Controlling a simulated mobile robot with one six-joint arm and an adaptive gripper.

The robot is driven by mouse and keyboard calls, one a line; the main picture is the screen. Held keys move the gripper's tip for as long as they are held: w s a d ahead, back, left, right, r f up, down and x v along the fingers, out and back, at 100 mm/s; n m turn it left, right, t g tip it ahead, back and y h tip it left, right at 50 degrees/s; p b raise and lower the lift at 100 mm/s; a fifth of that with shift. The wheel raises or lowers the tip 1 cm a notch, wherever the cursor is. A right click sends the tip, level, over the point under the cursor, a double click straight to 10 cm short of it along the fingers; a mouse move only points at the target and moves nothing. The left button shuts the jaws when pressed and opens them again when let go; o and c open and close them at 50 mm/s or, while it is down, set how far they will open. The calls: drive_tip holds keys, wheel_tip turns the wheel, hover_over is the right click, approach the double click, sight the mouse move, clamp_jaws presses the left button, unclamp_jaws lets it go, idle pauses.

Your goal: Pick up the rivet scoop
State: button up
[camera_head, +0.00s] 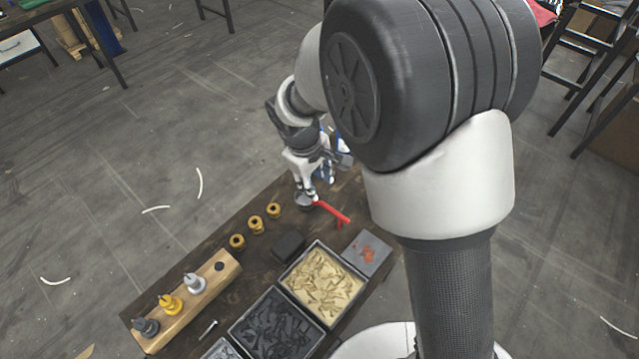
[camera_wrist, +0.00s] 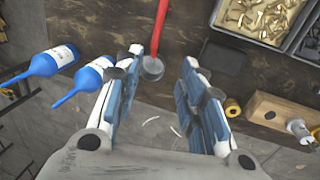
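The rivet scoop has a red handle (camera_head: 331,211) and a round grey metal bowl. It lies at the far end of the dark wooden bench. In the wrist view the scoop's bowl (camera_wrist: 152,68) shows between the fingers, close to the left one, and the handle runs up out of the picture. My gripper (camera_head: 307,191) is above the bowl in the head view. In the wrist view my gripper (camera_wrist: 163,58) is open, with a wide gap and nothing held. I cannot tell the exact height of the fingertips above the scoop.
Blue bottles (camera_wrist: 60,60) with pointed nozzles lie left of the fingers. Brass collars (camera_head: 256,223), a black block (camera_head: 287,246), rivet bins (camera_head: 322,285) and a wooden holder (camera_head: 184,300) with nozzles share the bench. A grey tray (camera_head: 366,252) with orange bits sits near the handle.

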sight(326, 206)
drive_tip(key=shift+w+d+f+b, duration=0.5)
drive_tip(key=shift+f+b, duration=0.5)
drive_tip(key=shift+f, duration=1.8)
drive_tip(key=shift+w+d+f+b, duration=0.5)
drive_tip(key=shift+f+b, duration=0.45)
drive_tip(key=shift+f, duration=1.8)
drive_tip(key=shift+w+d+f+b, duration=0.35)
drive_tip(key=shift+w+f+b, duration=0.45)
drive_tip(key=shift+f, duration=2)
drive_tip(key=shift+s+r, duration=0.1)
drive_tip(key=shift+s, duration=0.15)
drive_tip(key=shift+c, duration=0.2)
clamp_jaws()
